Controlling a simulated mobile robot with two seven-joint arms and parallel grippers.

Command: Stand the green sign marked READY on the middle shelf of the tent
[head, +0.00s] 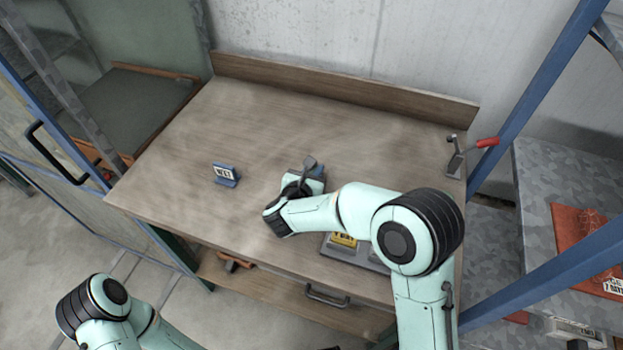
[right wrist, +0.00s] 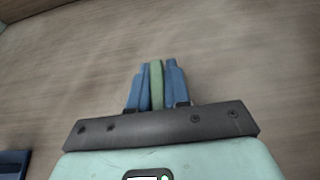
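The green sign (right wrist: 156,86) shows edge-on in the right wrist view, between the two blue fingers of my right gripper (right wrist: 157,78). The fingers press on it from both sides. Its face and the word on it are hidden from both cameras. In the head view my right gripper (head: 312,172) is over the middle of the workbench, pointing away from me. I cannot tell whether the sign touches the bench top. My left arm shows at the lower left of the head view, but its gripper is out of the picture. I cannot make out the tent's middle shelf clearly.
A blue sign (head: 226,174) stands on the workbench (head: 190,130), left of my right gripper. A yellow sign (head: 343,240) lies in a grey tray (head: 370,255) near the front edge, partly behind my arm. Blue posts flank the bench.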

